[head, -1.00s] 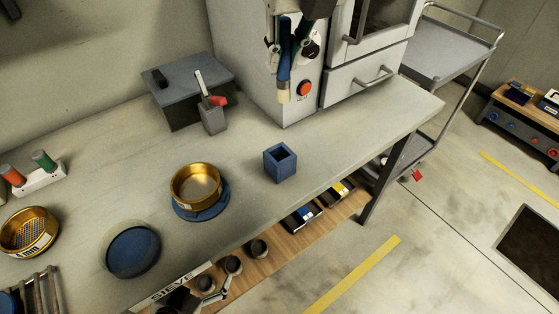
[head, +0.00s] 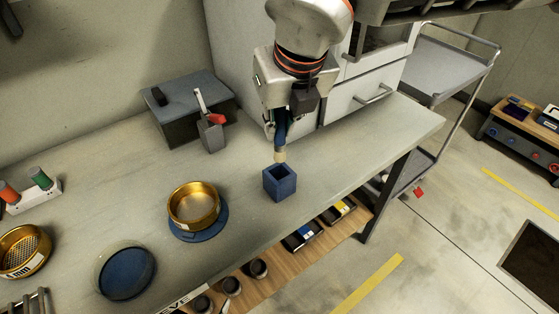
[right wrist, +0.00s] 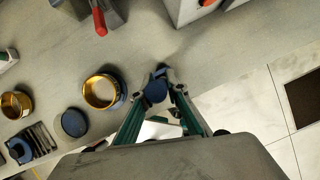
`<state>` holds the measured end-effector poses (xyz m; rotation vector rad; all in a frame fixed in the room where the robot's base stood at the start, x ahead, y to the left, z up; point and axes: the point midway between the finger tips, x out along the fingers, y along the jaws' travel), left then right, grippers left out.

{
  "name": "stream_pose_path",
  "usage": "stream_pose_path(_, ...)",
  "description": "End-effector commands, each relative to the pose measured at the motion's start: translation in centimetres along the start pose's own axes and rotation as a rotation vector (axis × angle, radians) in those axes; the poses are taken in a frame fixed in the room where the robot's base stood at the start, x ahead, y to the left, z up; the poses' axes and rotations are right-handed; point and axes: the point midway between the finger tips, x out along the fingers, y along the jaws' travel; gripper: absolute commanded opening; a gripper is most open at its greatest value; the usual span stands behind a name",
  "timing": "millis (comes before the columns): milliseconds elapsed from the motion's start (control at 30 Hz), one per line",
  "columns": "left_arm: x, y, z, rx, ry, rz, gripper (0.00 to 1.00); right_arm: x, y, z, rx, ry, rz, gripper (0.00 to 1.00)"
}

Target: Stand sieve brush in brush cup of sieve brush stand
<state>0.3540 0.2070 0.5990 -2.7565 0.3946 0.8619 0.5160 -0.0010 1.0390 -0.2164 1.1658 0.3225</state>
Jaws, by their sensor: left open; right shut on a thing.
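The sieve brush (head: 281,132) has a blue handle and a pale tip, which points down. My right gripper (head: 283,118) is shut on its handle. It holds the brush roughly upright, with the tip at the far side of the opening of the square blue brush cup (head: 280,186). I cannot tell whether the tip is inside the opening or just above it. In the right wrist view, the round blue brush end (right wrist: 155,92) sits between the fingers, and a dark part of the cup (right wrist: 163,70) shows just beyond. My left gripper is not in view.
A brass sieve (head: 194,204) on a blue base stands to the left of the cup, near a round blue disc (head: 125,271). A grey box (head: 190,108) and a red-handled tool (head: 214,119) stand behind. The white cabinet (head: 350,104) is close behind my right arm.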

Motion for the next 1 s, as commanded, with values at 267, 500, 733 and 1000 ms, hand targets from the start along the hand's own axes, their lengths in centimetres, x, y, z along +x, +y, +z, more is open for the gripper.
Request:
stream_pose_path(267, 0.2, -0.3, -0.2, 0.003, 0.006, -0.005, 0.9, 4.4, 0.0, -1.8, -0.001, 0.0, 0.001, 0.0)
stream_pose_path(500, 0.4, -0.4, -0.3, 0.005, 0.009, -0.008, 0.9, 5.9, 0.0, -2.5, -0.001, 0.001, 0.001, 0.0)
stream_pose_path(733, 0.5, -0.4, 0.0, 0.007, 0.005, -0.007, 0.9, 8.4, 0.1, -3.5, -0.001, 0.001, 0.002, 0.0)
stream_pose_path(1000, 0.5, -0.4, 0.0, 0.007, 0.006, -0.008, 0.9, 8.4, 0.1, -3.5, 0.0, -0.001, 0.001, 0.0)
